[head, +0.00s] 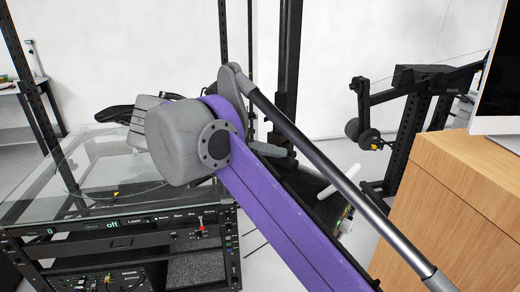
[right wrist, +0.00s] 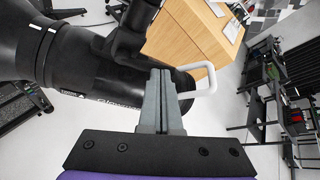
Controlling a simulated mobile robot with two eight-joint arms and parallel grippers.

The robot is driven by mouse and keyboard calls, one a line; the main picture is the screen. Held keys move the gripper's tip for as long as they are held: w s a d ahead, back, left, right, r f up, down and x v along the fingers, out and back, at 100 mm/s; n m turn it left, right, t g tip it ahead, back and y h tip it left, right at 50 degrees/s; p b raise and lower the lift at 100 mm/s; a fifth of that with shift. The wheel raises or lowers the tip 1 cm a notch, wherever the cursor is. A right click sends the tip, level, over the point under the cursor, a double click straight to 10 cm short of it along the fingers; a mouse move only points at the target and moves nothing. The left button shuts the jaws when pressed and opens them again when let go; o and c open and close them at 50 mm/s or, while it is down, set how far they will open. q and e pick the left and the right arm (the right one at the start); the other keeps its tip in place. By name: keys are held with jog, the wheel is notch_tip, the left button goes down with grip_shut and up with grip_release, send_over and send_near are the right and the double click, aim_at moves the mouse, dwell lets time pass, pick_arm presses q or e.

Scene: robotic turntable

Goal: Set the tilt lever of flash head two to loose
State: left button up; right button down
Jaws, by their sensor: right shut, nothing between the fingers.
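A black flash head (right wrist: 85,60) with white lettering fills the left of the right wrist view. A black upright part (right wrist: 130,38) and a pale bent bar (right wrist: 203,82) are beside it. In the head view, the dark flash head (head: 325,200) is partly hidden behind my purple right arm. My right gripper (right wrist: 160,72) is shut and empty, its grey fingertips in front of or against the black body; contact cannot be told. In the head view, my right gripper (head: 280,150) is mostly hidden behind the arm. I cannot make out the tilt lever's setting. My left gripper is not in view.
A glass-topped turntable (head: 40,190) with a control panel (head: 120,225) stands at the left. A wooden cabinet (head: 450,200) bearing a monitor (head: 505,85) is at the right. Another black lamp-like unit (head: 370,138) hangs on a stand at the back right.

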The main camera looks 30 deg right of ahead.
jog(key=shift+s+d+f+m+t, duration=0.1)
jog(key=shift+s+f+m+t, duration=0.05)
jog(key=shift+f+m+t, duration=0.2)
dwell(0.7)
jog(key=f+m+t, duration=0.1)
jog(key=f+m+t+y+p, duration=0.1)
jog(key=f+m+t, duration=0.1)
jog(key=f+m+t+y+p, duration=0.1)
jog(key=m+t, duration=0.1)
jog(key=shift+s+d+f, duration=0.1)
jog(key=shift+s+f, duration=0.1)
jog(key=shift+s, duration=0.1)
dwell(0.5)
jog(key=shift+f, duration=0.15)
dwell(0.3)
dwell(0.4)
